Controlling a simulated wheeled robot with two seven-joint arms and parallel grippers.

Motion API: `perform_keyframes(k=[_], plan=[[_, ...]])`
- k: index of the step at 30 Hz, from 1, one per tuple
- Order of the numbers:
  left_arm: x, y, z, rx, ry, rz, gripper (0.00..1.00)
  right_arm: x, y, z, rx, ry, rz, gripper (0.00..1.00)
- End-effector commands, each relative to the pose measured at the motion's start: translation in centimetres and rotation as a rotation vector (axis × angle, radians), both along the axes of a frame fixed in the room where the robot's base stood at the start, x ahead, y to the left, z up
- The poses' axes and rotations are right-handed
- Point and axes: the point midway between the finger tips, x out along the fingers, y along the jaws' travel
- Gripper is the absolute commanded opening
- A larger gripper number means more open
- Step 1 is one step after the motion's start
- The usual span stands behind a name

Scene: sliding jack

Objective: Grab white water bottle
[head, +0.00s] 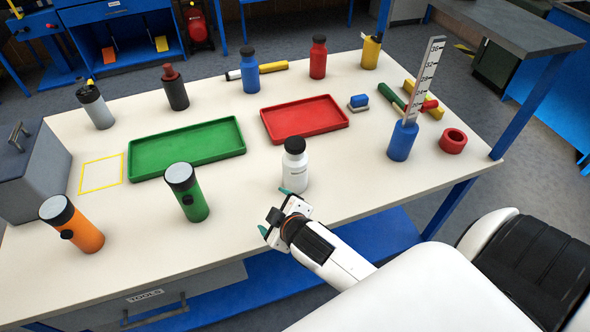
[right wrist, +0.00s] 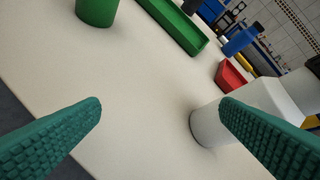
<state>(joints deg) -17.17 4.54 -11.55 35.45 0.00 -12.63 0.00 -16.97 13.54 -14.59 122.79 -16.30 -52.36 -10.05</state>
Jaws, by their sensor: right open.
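The white water bottle (head: 295,167) with a black cap stands upright on the table, near its front edge. My right gripper (head: 277,211) is open just in front of the bottle, at the table's front edge. In the right wrist view the white bottle (right wrist: 215,125) is partly hidden behind the right finger. The open space between the green fingertips of my right gripper (right wrist: 162,108) shows only bare table. I cannot tell if a finger touches the bottle. My left gripper is not in view.
A green tray (head: 185,167) and a red tray (head: 345,124) lie behind the bottle. A green flashlight (head: 190,195) stands to the left, and a blue holder with a ruler (head: 402,142) to the right. Blue (head: 250,75) and red (head: 318,60) bottles stand farther back.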

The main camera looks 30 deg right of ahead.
Motion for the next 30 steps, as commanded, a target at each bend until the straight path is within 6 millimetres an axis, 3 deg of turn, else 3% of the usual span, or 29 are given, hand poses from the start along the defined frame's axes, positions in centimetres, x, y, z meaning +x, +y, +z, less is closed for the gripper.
perform_keyframes(k=[5, 9, 12, 15, 17, 20, 22, 24, 25, 29, 30], plan=[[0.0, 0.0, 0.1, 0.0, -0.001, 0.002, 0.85, 5.4, 1.6, 6.2, -0.199, -0.297, 0.175, 0.86], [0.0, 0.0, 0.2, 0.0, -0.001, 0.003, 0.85, 9.2, 4.9, 13.6, -0.471, -0.642, 0.393, 0.86], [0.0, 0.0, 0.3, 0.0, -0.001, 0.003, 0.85, 10.2, 8.9, 19.1, -0.752, -0.943, 0.61, 0.86], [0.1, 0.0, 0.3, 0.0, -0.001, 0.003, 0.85, 9.5, 12.9, 22.2, -1.053, -1.219, 0.846, 0.86], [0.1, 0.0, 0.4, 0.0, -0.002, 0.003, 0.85, 8.7, 14.9, 22.7, -1.238, -1.366, 0.999, 0.86], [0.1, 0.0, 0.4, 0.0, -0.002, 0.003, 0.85, 7.4, 16.5, 21.6, -1.546, -1.568, 1.283, 0.86], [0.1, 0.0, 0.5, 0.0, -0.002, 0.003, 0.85, 6.9, 16.1, 19.7, -1.751, -1.665, 1.511, 0.86], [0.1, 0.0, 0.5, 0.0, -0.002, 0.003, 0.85, 7.0, 14.2, 17.5, -1.937, -1.719, 1.771, 0.86], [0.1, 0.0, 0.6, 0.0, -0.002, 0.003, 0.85, 7.1, 12.9, 16.6, 1.868, 1.604, -1.762, 0.86], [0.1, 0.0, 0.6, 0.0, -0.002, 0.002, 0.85, 8.4, 4.8, 13.9, 1.543, 1.135, -1.747, 0.86], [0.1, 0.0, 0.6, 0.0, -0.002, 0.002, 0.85, 8.8, 2.0, 13.8, 1.45, 1.015, -1.754, 0.86]])
